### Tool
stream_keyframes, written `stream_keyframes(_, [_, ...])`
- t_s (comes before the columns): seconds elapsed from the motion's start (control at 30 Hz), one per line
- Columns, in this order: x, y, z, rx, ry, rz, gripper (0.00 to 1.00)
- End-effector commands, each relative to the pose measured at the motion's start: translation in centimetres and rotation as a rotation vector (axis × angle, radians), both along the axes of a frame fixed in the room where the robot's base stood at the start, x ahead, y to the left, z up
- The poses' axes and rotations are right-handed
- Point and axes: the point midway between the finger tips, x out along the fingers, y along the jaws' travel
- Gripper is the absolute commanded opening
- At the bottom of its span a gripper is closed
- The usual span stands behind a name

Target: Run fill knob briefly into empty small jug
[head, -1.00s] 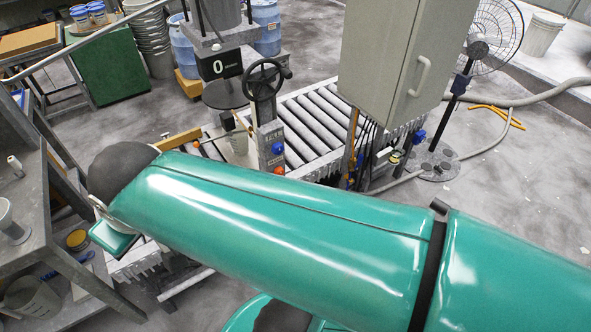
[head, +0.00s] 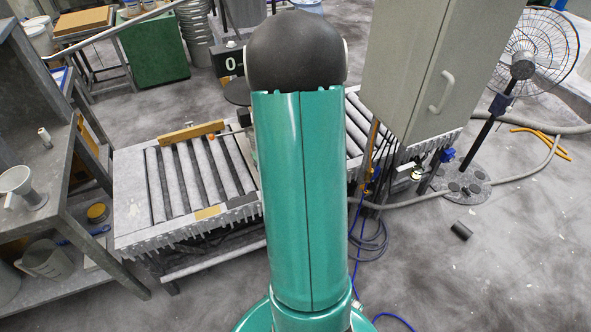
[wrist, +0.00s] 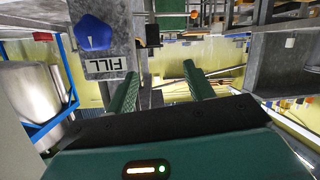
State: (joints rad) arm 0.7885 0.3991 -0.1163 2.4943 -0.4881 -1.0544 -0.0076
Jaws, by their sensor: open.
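The blue fill knob (wrist: 95,33) shows in the wrist view at the upper left, beside a plate marked FILL (wrist: 106,65). My gripper (wrist: 162,78) is open, with nothing between its two green fingers. The knob is beyond and to the left of the left finger, apart from it. In the head view my arm hides the gripper and the press's control post. A grey jug-like vessel (head: 45,260) stands on the lower shelf at left. I cannot tell whether it is the small jug. The place under the press plate is hidden behind my arm.
A roller conveyor (head: 130,190) runs behind my arm, with a wooden block (head: 190,132) on it. A grey cabinet (head: 440,60) hangs at right, close to my arm. A fan (head: 522,64) and hoses stand further right. A workbench (head: 30,130) holds a funnel (head: 20,182).

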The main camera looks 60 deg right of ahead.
Motion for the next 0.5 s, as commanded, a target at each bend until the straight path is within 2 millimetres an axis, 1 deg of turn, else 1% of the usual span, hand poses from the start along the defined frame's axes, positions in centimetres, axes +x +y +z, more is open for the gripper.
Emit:
stream_keyframes(0.03, [-1.4,-0.8,-1.6,0.007,-0.031,-0.015,0.53])
stream_keyframes(0.2, [-5.5,-2.2,-4.2,0.008,-0.177,-0.048,0.53])
stream_keyframes(0.3, [-7.9,-2.6,-5.2,0.009,-0.257,-0.07,0.53])
stream_keyframes(0.4, [-9.6,-2.6,-5.7,0.007,-0.319,-0.086,0.53])
stream_keyframes(0.5, [-10.4,-2.7,-5.8,0.003,-0.35,-0.094,0.53])
